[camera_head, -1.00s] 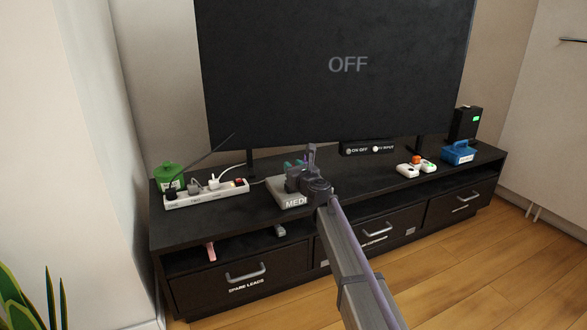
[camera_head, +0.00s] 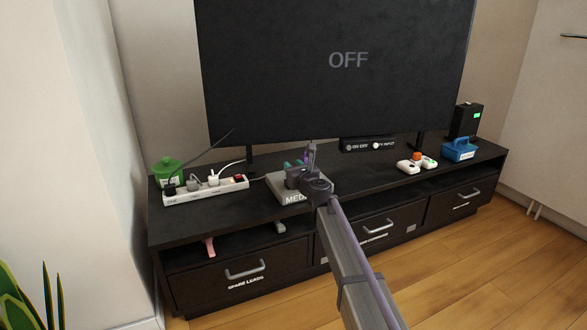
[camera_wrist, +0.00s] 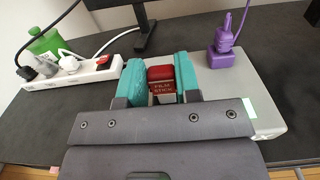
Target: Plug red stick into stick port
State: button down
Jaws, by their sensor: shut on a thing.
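My gripper (camera_wrist: 161,82) is shut on the red stick (camera_wrist: 161,79), which shows lettering like "FILM STICK" between the teal fingers in the wrist view. The gripper and stick are over or at the front of the grey media box (camera_wrist: 207,68). The media box also shows in the head view (camera_head: 286,193), partly behind my gripper (camera_head: 295,165). A purple plug (camera_wrist: 224,42) stands on top of the box, right of the gripper. The stick port cannot be made out; my gripper hides part of the box. I cannot tell whether the stick touches it.
A white power strip (camera_head: 205,191) with several plugs lies left of the box, before a green container (camera_head: 170,171). The television (camera_head: 340,70) reads "OFF" behind.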

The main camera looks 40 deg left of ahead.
jog(key=shift+f+b, duration=1)
jog(key=shift+f, duration=0.1)
jog(key=c, duration=0.8)
grip_release()
jog(key=shift+r, duration=0.1)
jog(key=shift+o, duration=0.2)
jog(key=shift+v, duration=2.5)
jog(key=v, duration=1)
jog(key=shift+s+d, duration=0.25)
jog(key=shift+d, duration=0.1)
